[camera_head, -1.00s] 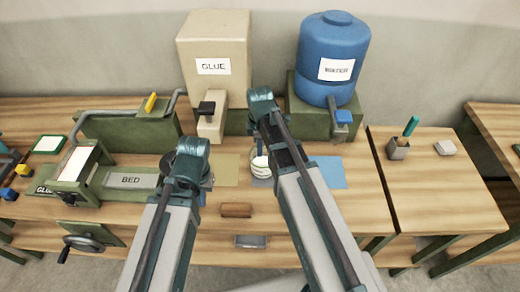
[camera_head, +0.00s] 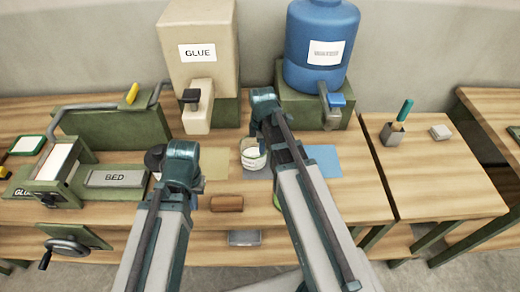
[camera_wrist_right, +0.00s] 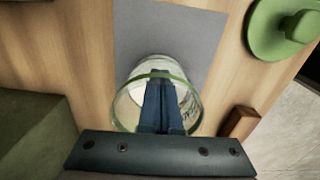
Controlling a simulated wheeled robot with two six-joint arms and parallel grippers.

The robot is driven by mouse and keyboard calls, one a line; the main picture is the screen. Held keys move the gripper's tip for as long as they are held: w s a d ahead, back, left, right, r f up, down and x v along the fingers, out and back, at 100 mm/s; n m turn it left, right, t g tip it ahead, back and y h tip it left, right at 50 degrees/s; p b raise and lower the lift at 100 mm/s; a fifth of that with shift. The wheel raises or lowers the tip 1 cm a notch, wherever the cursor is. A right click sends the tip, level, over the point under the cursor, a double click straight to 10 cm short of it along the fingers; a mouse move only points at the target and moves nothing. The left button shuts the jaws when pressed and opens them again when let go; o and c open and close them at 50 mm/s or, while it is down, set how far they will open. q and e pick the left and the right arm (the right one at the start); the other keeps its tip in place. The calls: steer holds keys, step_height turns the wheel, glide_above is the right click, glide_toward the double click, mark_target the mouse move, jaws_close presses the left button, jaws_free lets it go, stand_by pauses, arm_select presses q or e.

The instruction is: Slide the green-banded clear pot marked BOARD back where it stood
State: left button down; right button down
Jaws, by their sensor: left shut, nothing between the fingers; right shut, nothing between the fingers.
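A clear pot (camera_head: 250,156) with a green band and pale contents stands upright on a grey mat (camera_head: 257,174) in the head view, partly hidden by my right arm. Its marking is not readable. In the right wrist view the pot (camera_wrist_right: 124,112) shows its green rim, with the grey mat (camera_wrist_right: 170,35) beyond it. My right gripper (camera_wrist_right: 164,100) is shut and empty, its fingers overlapping the pot's mouth; I cannot tell whether they are inside or above it. My left gripper (camera_head: 192,202) is shut and empty, left of the brown block, its fingers mostly hidden.
A brown block (camera_head: 227,203) lies in front of the mats. A green knobbed lid (camera_wrist_right: 284,28) lies near the table edge. Behind stand the GLUE dispenser (camera_head: 211,75) and a blue tank (camera_head: 320,50). A blue mat (camera_head: 323,160) is to the right, a tan mat (camera_head: 215,160) left.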

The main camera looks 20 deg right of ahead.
steer(key=shift+s+d, duration=0.25)
steer(key=shift+d, duration=0.7)
steer(key=shift+s+d, duration=0.2)
steer(key=shift+d, duration=0.75)
steer(key=shift+a, duration=0.1)
